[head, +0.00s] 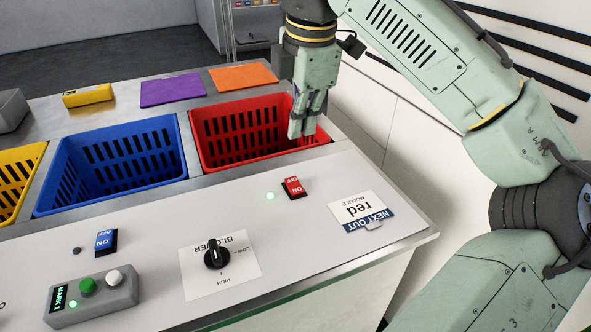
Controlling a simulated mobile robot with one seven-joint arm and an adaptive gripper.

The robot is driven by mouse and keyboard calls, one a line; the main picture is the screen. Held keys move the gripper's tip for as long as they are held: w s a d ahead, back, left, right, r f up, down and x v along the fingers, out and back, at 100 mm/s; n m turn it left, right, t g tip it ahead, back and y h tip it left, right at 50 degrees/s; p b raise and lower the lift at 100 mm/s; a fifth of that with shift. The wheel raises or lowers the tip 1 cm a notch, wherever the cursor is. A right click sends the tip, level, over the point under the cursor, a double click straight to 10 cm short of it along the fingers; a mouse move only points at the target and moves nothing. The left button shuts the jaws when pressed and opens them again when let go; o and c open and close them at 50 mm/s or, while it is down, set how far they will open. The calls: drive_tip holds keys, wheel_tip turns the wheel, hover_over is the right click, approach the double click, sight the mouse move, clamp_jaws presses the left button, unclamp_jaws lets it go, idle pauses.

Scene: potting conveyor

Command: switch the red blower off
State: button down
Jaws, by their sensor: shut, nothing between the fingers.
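A red rocker switch (294,187) marked ON and OFF sits on the pale panel in front of the red basket. A small green lamp (270,196) left of it is lit. A black BLOWER knob (217,256) stands on a white label with LOW and HIGH printed on it; its white mark is toward the top of the picture. My gripper (303,134) is shut and empty, fingers pointing down, over the front right part of the red basket. It is behind the red switch in the picture and apart from it.
Red (197,128) and blue (185,158) baskets sit in the counter, with a yellow one at left. A blue rocker switch (106,240) has a dark lamp (77,251). A grey button box (92,300) stands front left.

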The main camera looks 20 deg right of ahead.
sight(298, 187)
drive_tip(key=f, duration=0.4)
drive_tip(key=w+f, duration=0.1)
drive_tip(key=f, duration=0.3)
drive_tip(key=w+f+p, duration=0.1)
drive_tip(key=f, duration=0.3)
drive_tip(key=shift+w, duration=0.1)
drive_tip(key=shift+a+f, duration=0.1)
drive_tip(key=shift+f, duration=0.05)
drive_tip(key=shift+w+f+p, duration=0.1)
drive_tip(key=shift+w+p, duration=0.05)
drive_tip(key=shift+p, duration=0.3)
drive_tip(key=shift+f, duration=0.1)
drive_tip(key=shift+s, duration=0.8)
